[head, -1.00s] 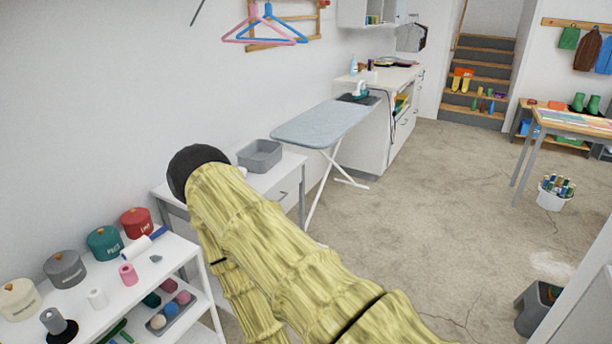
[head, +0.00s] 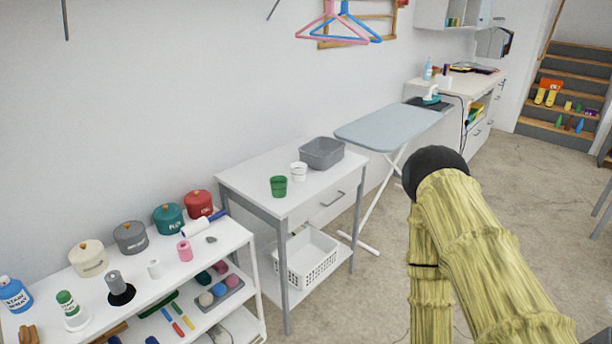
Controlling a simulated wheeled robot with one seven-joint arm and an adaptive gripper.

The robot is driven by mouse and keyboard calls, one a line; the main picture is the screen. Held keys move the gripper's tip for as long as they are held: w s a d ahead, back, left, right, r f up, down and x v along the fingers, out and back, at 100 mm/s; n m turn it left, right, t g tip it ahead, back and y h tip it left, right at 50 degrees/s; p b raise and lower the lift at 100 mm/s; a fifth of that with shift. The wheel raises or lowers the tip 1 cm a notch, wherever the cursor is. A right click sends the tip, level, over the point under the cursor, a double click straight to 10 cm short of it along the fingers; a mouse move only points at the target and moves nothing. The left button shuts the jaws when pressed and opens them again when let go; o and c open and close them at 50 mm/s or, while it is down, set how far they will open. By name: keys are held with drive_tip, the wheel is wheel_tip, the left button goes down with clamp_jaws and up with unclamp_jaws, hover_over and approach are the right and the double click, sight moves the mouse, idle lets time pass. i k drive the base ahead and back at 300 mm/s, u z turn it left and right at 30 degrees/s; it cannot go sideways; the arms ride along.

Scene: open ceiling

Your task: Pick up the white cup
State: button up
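The white cup (head: 299,171) stands upright on the small white table (head: 250,184) with a drawer. It is just right of and behind a green cup (head: 278,186) and left of a grey bin (head: 321,153). The cup is not covered by anything. My arm, in a yellow sleeve with a dark round joint at its top, shows at the right, apart from the table. My gripper is not in view.
A white shelf cart (head: 226,237) with several canisters, spools and bottles stands left of the table. A white basket (head: 308,259) sits on the table's lower shelf. An ironing board (head: 388,127) is behind right. Floor is open right of the table.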

sight(299, 173)
drive_tip(key=u, duration=0.6)
drive_tip(key=i, duration=1.2)
drive_tip(key=z, duration=0.2)
